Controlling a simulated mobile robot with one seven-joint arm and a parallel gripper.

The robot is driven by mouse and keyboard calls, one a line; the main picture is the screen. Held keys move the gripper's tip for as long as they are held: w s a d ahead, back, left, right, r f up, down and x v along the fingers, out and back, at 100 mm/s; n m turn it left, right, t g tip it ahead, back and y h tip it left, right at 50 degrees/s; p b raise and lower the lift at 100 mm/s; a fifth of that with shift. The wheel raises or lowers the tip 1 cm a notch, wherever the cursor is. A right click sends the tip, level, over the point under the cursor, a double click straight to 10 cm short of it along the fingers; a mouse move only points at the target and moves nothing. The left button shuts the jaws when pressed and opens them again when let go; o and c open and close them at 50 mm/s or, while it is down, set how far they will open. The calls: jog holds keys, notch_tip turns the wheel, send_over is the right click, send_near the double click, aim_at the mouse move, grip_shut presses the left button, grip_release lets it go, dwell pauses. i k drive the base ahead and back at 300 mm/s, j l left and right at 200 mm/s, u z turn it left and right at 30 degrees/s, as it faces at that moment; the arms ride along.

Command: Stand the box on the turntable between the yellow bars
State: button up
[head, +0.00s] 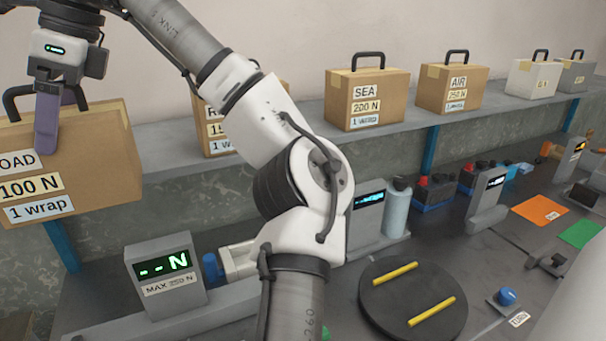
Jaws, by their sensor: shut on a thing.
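A brown cardboard box (98,160) with a black handle and labels for ROAD, 100 N and 1 wrap is at the far left. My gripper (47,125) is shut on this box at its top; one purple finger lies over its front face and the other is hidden. The box hangs in front of the shelf, cut off by the left picture edge. The dark round turntable (376,304) is on the bench at the lower middle. Two yellow bars, a rear one (395,273) and a front one (432,311), lie on it with bare surface between them.
More boxes, SEA (367,98), AIR (452,88) and others, stand on the grey shelf (300,119). A force display (166,275), a second display unit (368,215) and a pale bottle (396,212) stand on the bench. A blue button (507,297) is right of the turntable. My arm crosses the middle.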

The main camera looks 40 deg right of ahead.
aim_at(413, 293)
jog(key=k+z, duration=0.35)
jog(key=i+z, duration=0.1)
jog(key=z, duration=1.45)
jog(key=i+j+z, duration=0.2)
jog(key=i, duration=0.05)
